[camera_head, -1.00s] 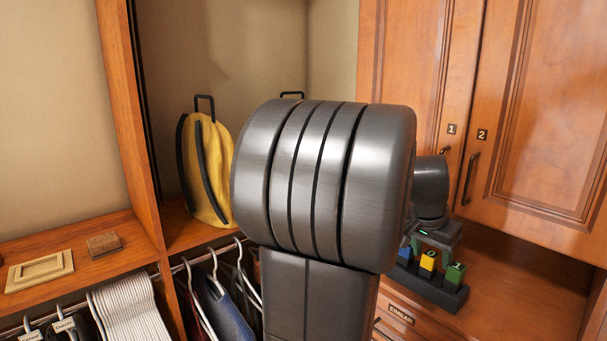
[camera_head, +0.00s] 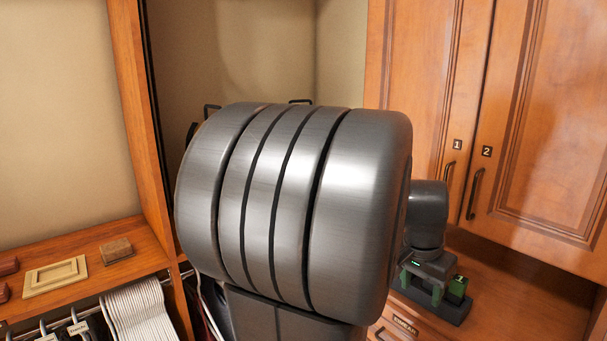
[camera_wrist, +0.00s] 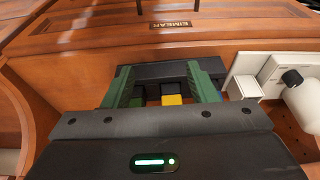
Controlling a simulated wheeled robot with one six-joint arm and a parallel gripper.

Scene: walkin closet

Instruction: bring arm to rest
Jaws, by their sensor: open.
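My gripper (camera_head: 434,290) is at the right in the head view, beyond my large grey arm link. In the wrist view my gripper (camera_wrist: 163,82) has its two green fingers spread apart, with nothing held between them. A dark block holder (camera_head: 447,310) sits on the wooden counter, close to the gripper in the head view. A green block (camera_head: 457,287) shows in it beside the fingers.
Cabinet doors (camera_head: 548,130) with handles stand behind the gripper at the right. Wooden shelving (camera_head: 85,263) with a pale frame (camera_head: 55,276) and white hangers (camera_head: 140,312) is at the left. White items (camera_wrist: 300,100) lie right of the gripper in the wrist view.

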